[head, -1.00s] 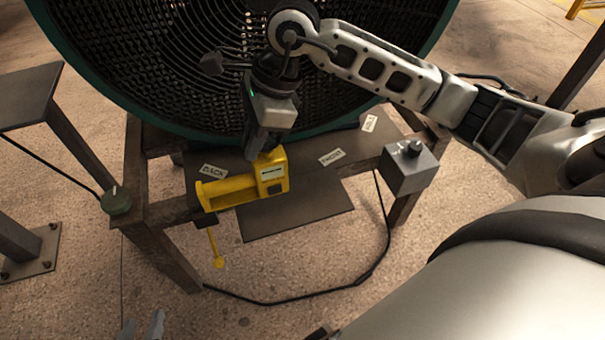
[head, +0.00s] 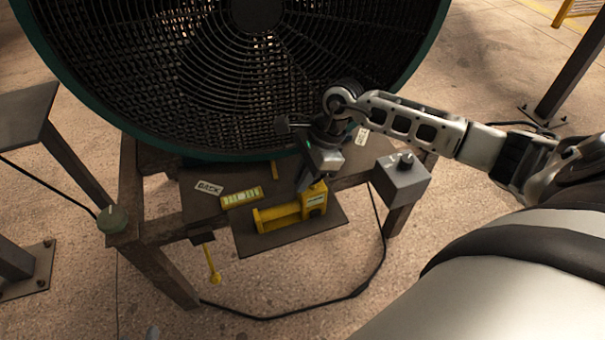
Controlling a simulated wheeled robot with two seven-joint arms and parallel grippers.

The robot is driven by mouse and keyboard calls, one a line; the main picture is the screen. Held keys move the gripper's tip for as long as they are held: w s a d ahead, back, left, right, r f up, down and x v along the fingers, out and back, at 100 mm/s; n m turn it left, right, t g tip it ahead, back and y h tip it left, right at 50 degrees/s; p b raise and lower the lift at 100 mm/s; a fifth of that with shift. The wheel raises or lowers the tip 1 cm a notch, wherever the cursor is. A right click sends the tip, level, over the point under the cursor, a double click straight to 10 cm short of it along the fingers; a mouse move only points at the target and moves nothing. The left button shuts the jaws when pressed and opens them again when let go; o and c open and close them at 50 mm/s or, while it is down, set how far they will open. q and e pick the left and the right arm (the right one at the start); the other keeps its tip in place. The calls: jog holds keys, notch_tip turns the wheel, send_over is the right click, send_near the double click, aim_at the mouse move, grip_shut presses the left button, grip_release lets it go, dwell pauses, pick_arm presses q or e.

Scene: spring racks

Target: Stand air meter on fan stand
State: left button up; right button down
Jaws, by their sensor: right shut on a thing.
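The yellow air meter (head: 282,216) has a blocky right end and a long part reaching left. My right gripper (head: 308,184) points down and is shut on its right end. The meter lies sideways in front of the fan stand (head: 187,222), overlapping the stand's front edge and the dark plate (head: 300,241) below in the view. Whether it touches either cannot be told.
A large round fan (head: 150,80) stands behind. A BACK label (head: 209,188) and a yellow-green strip (head: 241,199) lie on the stand. A grey control box (head: 401,181) is at right, a green knob (head: 112,219) at left. A yellow tool (head: 212,264) hangs in front.

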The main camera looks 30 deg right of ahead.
jog(key=c, duration=1.9)
grip_release()
jog(key=shift+f, duration=0.15)
jog(key=o, duration=0.4)
